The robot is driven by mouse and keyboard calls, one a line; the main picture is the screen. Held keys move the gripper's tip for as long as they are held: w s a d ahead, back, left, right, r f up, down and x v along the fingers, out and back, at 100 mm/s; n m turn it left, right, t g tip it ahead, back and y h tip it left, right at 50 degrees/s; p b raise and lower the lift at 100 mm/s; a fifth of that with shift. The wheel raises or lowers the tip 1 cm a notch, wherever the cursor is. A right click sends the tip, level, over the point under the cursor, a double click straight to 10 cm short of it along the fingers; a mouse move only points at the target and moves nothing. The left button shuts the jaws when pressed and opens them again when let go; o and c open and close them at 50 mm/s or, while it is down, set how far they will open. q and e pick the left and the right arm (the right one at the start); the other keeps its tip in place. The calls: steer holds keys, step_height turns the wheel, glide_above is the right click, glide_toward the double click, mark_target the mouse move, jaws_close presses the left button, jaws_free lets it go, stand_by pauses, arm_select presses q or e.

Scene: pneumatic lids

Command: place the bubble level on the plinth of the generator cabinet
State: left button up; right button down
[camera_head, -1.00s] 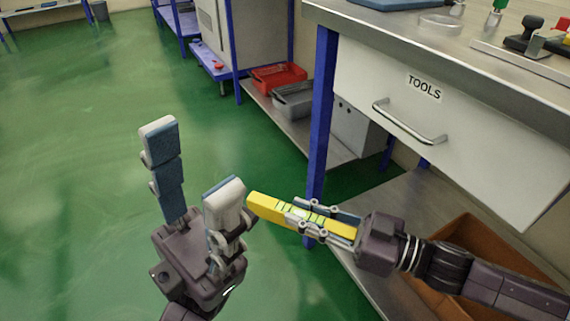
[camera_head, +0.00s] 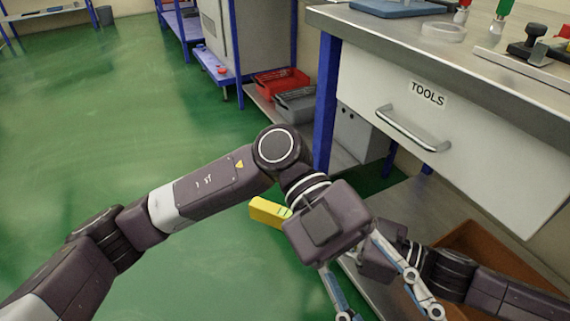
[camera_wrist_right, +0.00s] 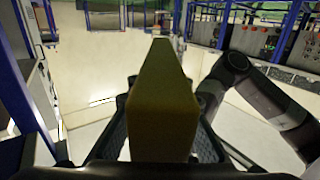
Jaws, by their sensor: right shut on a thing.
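The yellow bubble level (camera_head: 268,212) sticks out to the left from behind my left gripper in the head view. It fills the middle of the right wrist view (camera_wrist_right: 162,105), pointing away from the camera. My right gripper (camera_wrist_right: 163,130) is shut on it. In the head view the right gripper's fingers are mostly hidden behind my left gripper (camera_head: 390,312), which is in front with its fingers spread, pointing down, and nothing seen between them.
A metal bench with a TOOLS drawer (camera_head: 420,115) and a blue leg (camera_head: 327,100) stands right. Red (camera_head: 280,80) and grey (camera_head: 297,103) bins sit on a low shelf behind. A brown box (camera_head: 478,245) lies under the bench. Green floor at left is clear.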

arm_select(q)
steer(key=w+a+f+n+t+y, duration=0.25)
steer(key=w+f+n+t, duration=0.2)
steer(key=w, duration=0.35)
step_height(320, 180, up, 5)
steer(key=n+t+y, duration=0.6)
steer(key=n+t, duration=0.2)
steer(key=n, duration=0.2)
glide_above(285, 212)
step_height(285, 212, down, 12)
steer(key=shift+c, duration=0.7)
